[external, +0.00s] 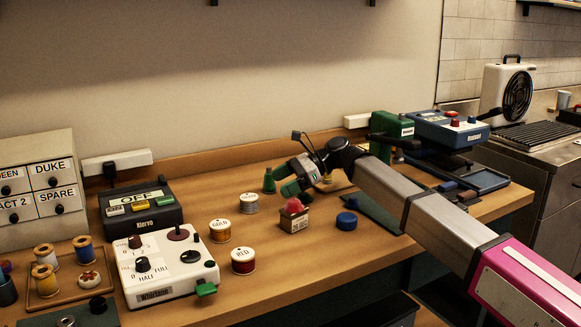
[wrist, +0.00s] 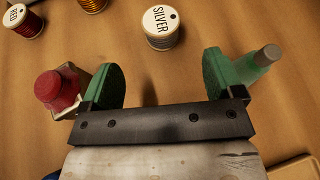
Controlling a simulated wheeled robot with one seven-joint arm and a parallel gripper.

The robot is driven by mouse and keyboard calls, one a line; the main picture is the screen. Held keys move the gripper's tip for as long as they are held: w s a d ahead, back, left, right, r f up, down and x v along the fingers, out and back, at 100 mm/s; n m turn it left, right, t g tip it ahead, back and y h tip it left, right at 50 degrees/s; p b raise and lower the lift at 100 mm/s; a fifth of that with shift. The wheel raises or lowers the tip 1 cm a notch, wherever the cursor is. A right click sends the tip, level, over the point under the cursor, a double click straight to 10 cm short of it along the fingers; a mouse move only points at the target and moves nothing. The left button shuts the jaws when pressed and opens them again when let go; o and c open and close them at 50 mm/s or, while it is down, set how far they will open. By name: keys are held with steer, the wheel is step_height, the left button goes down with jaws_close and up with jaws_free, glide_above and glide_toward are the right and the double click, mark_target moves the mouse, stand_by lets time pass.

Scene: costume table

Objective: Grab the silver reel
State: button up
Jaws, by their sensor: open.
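The silver reel (wrist: 163,27) stands on the table with its white top labelled SILVER, near the top centre of the wrist view. In the external view the silver reel (external: 249,203) is left of my gripper, behind the gold reel. My gripper (external: 281,181) is open and empty, with two green fingers held over the table. In the wrist view my gripper (wrist: 160,78) has its fingers wide apart, and the silver reel lies beyond the fingertips, roughly in line with the gap. Nothing hides its label.
A gold reel (external: 220,231) and a red reel (external: 244,261) stand nearby. A red pincushion on a small box (external: 293,216) is close to one finger. A green bottle (wrist: 252,66) is beside the other finger. Control boxes (external: 168,268) stand at the left. Table between fingers and reel is bare.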

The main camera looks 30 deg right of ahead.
mark_target(251, 197)
steer(key=shift+w+f+m, duration=0.15)
steer(key=shift+w+m, duration=0.05)
steer(key=shift+m, duration=0.3)
steer(key=x, duration=0.5)
steer(key=shift+a, duration=0.25)
steer(key=shift+r+x, duration=0.2)
steer(key=shift+x, duration=2.3)
steer(key=shift+a, duration=0.15)
steer(key=c, duration=1)
